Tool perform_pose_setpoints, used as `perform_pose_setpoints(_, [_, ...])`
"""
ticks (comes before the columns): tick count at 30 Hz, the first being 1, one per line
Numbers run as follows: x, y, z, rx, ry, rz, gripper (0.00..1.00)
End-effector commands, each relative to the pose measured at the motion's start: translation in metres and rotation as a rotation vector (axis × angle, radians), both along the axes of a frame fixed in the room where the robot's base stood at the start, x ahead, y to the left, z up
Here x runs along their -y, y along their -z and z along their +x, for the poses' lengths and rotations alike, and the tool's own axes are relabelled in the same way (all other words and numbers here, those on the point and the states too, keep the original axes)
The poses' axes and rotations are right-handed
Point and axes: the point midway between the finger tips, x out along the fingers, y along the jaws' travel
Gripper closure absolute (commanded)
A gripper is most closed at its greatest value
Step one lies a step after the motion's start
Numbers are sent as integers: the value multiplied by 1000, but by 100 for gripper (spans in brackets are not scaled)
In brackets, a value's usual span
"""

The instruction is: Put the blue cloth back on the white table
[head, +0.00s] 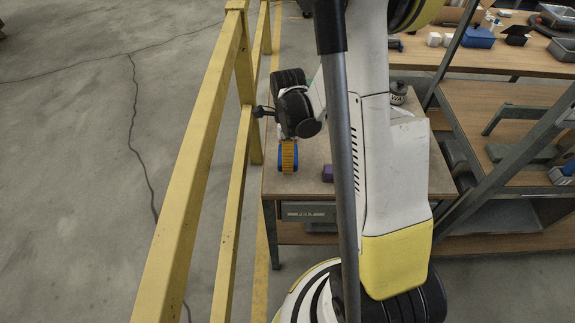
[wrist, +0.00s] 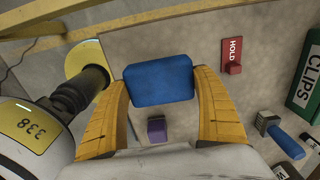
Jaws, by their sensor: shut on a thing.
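The blue cloth (wrist: 158,80) looks like a thick folded pad with rounded corners. It sits between the two yellow fingers of my gripper (head: 289,160), which are shut on its sides. In the head view the blue shows on both sides of the yellow finger, over the left part of a grey-beige tabletop (head: 310,180). In the wrist view the same top (wrist: 205,25) lies behind the cloth. I cannot tell whether the cloth touches it or hangs just above. No clearly white table shows.
A purple block (head: 327,173) stands close by. A red HOLD sign (wrist: 233,52), a green CLIPS box (wrist: 307,75) and a blue-handled brush (wrist: 288,134) are on the right in the wrist view. A yellow railing (head: 200,130) runs along the left. A wooden bench (head: 420,52) is behind.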

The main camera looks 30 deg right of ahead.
Motion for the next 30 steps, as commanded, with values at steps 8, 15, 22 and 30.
perform_pose_setpoints(8, [-1, 35, 0, 0, 0, 0, 55])
perform_pose_setpoints(15, [-1, 40, 0, 0, 0, 0, 55])
perform_pose_setpoints(22, [-1, 44, 0, 0, -1, 0, 16])
perform_pose_setpoints(30, [-1, 43, 0, 0, -1, 0, 0])
